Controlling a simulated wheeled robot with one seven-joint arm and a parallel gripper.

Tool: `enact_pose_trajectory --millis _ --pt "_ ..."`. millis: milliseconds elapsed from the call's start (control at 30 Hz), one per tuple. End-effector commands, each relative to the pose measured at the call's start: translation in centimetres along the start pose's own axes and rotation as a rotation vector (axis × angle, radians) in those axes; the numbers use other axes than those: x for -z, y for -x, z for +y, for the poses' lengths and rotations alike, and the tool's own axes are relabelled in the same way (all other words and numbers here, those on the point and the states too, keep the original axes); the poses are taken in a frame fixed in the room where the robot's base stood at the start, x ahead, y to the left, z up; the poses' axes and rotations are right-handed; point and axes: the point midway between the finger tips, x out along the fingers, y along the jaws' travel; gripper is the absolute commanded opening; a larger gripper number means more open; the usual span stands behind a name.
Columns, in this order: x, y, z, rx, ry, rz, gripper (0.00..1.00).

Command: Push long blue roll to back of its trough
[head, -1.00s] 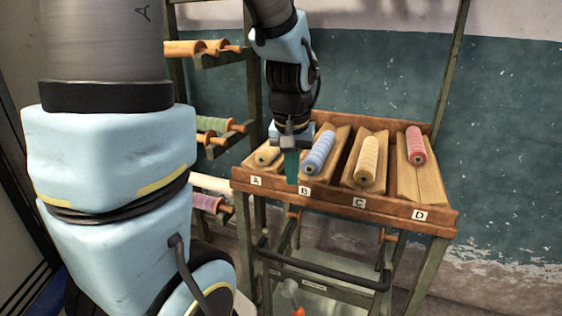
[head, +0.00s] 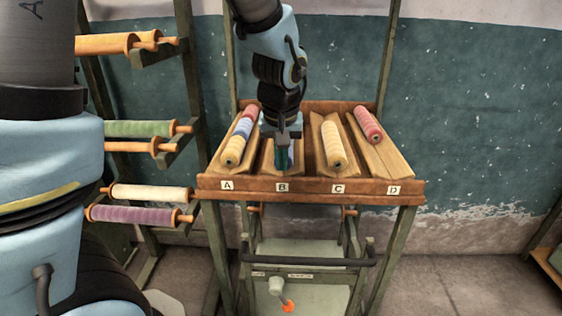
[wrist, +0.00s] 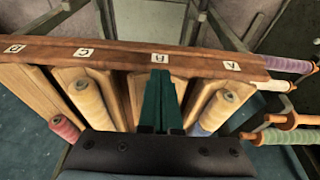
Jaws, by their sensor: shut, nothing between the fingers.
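The long blue roll is not clearly visible now; my gripper and wrist cover most of trough B (head: 283,173), and I cannot tell how far back the roll lies. My gripper (head: 283,165) is shut and empty, with its green fingers pointing down at trough B. The fingers (wrist: 160,75) show in the wrist view in front of label B. I cannot tell whether they touch the roll. Trough A, to the left, holds a roll (head: 240,136) with cream, blue and red bands. It also shows in the wrist view (wrist: 215,111).
Trough C holds a cream roll (head: 333,142) and trough D a red roll (head: 368,125), close on the right. A brown front rail (head: 310,190) carries the labels. A side rack with rolls on pegs, including a green one (head: 140,129), stands at the left.

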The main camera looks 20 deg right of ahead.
Motion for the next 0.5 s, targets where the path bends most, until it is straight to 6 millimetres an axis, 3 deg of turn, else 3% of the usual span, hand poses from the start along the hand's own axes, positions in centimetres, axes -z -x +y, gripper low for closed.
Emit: enact_pose_trajectory --millis 233,333,500 --pt "-0.1 -4.4 -0.1 0.003 0.000 -0.004 0.00" --pt "1.8 -4.5 -0.1 0.001 0.003 0.000 0.00" --pt "3.4 -5.1 -0.1 0.000 0.002 0.000 0.00"
